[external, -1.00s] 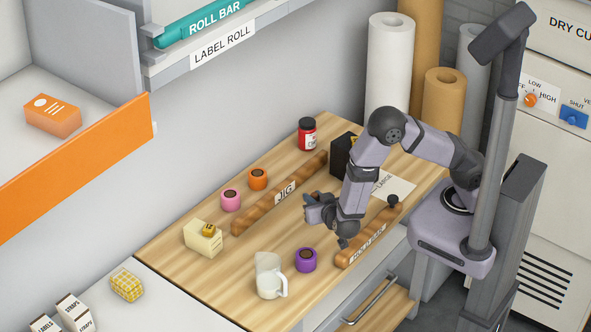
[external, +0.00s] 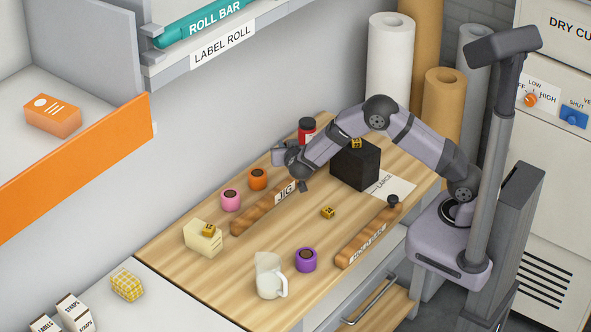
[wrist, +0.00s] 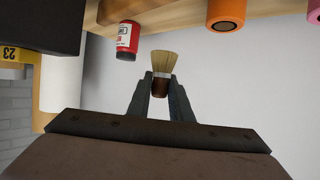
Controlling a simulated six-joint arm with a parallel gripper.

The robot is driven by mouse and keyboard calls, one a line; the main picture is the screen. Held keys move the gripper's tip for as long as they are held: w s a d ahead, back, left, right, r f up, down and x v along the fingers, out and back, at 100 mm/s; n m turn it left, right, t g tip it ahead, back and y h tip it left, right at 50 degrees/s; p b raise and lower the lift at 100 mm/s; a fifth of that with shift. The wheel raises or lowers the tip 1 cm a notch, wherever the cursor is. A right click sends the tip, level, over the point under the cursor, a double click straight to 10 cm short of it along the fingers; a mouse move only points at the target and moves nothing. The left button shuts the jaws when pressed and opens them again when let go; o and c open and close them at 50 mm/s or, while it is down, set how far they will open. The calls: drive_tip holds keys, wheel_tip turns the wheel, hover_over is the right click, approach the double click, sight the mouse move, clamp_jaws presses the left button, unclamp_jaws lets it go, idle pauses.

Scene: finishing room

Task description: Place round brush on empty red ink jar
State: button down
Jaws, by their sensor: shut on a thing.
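My gripper (wrist: 161,92) is shut on the round brush (wrist: 161,66), whose pale bristles stick out beyond the fingers in the wrist view. In the external view my gripper is above the jig strip, near the orange jar; the brush cannot be made out there. The red ink jar (external: 307,126) stands at the back of the bench by the wall, partly hidden by my arm, with a dark top and a white label. In the wrist view the red jar (wrist: 127,39) is left of the brush, apart from it.
Orange (external: 257,179), pink (external: 230,200) and purple (external: 306,260) jars stand on the bench. A jig strip (external: 247,220), a second wooden strip (external: 353,254), a black block (external: 349,170), a small yellow cube (external: 328,212) and a white jug (external: 267,281) also stand there.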

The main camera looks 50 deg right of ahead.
drive_tip(key=w+d+r+b, duration=0.1)
drive_tip(key=w+d+r, duration=0.15)
drive_tip(key=d, duration=0.25)
drive_tip(key=w+d+r+b, duration=0.1)
drive_tip(key=w+d+r, duration=0.15)
drive_tip(key=d, duration=0.35)
wheel_tip(320, 180, up, 4)
drive_tip(key=r, duration=0.1)
hover_over(307, 121)
drive_tip(key=shift+s+f+b, duration=0.1)
drive_tip(key=shift+f+b, duration=0.6)
drive_tip(key=shift+f, duration=4.55)
drive_tip(key=c, duration=1.6)
unclamp_jaws()
drive_tip(key=shift+f, duration=0.1)
drive_tip(key=shift+s+a+r, duration=0.25)
drive_tip(key=shift+a, duration=0.05)
drive_tip(key=b+v, duration=0.1)
drive_tip(key=v, duration=1)
drive_tip(key=shift+a+r+b, duration=0.1)
drive_tip(key=shift+a+b, duration=0.05)
drive_tip(key=shift+b, duration=0.2)
